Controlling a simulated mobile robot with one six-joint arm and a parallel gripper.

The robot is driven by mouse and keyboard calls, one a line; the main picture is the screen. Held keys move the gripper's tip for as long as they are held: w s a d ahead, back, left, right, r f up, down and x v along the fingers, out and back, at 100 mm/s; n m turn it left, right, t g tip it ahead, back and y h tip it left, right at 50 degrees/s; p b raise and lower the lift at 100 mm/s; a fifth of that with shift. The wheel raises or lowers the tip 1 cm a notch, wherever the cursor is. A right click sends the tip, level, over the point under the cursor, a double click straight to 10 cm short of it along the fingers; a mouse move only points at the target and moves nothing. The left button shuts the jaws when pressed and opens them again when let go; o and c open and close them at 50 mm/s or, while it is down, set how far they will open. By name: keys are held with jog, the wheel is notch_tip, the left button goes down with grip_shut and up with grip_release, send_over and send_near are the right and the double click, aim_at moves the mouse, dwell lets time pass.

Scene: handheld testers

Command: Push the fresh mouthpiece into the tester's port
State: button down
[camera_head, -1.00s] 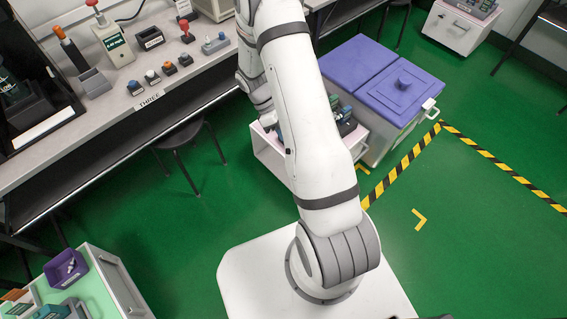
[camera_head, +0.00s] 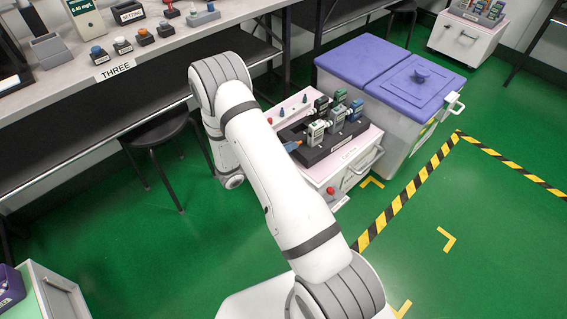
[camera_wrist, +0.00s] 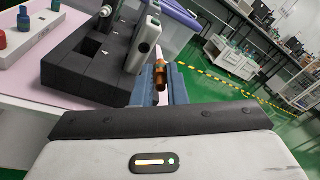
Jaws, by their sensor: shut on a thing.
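In the wrist view, my gripper (camera_wrist: 160,88) is shut on a small orange-brown mouthpiece (camera_wrist: 160,72), which sticks up between the blue-grey fingers. A grey tester (camera_wrist: 146,45) stands in a black numbered rack (camera_wrist: 85,65) just beyond, slightly left of the mouthpiece. I cannot tell whether the mouthpiece touches it, and its port is not clear. In the head view, the rack (camera_head: 322,156) holds several grey, green and blue testers, with a grey one (camera_head: 316,133) at the near left.
The rack stands on a pinkish-white cart (camera_head: 345,178), with a knob panel (camera_wrist: 45,32) beside it. A lidded bin (camera_head: 405,125) with purple lids stands right behind the cart. A stool (camera_head: 160,130) and the long workbench (camera_head: 170,50) are left. Green floor at right is open.

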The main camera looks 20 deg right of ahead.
jog(key=shift+w+a+f+n+t+b, duration=0.2)
jog(key=shift+w+f+n+t+b, duration=0.1)
jog(key=shift+f, duration=0.2)
jog(key=shift+w+a+f+n+t+b, duration=0.2)
jog(key=shift+w+f+t, duration=0.1)
jog(key=shift+f, duration=0.15)
jog(key=shift+x, duration=2.2)
jog(key=shift+p+x, duration=0.45)
jog(key=shift+x, duration=1.3)
jog(key=shift+r, duration=0.1)
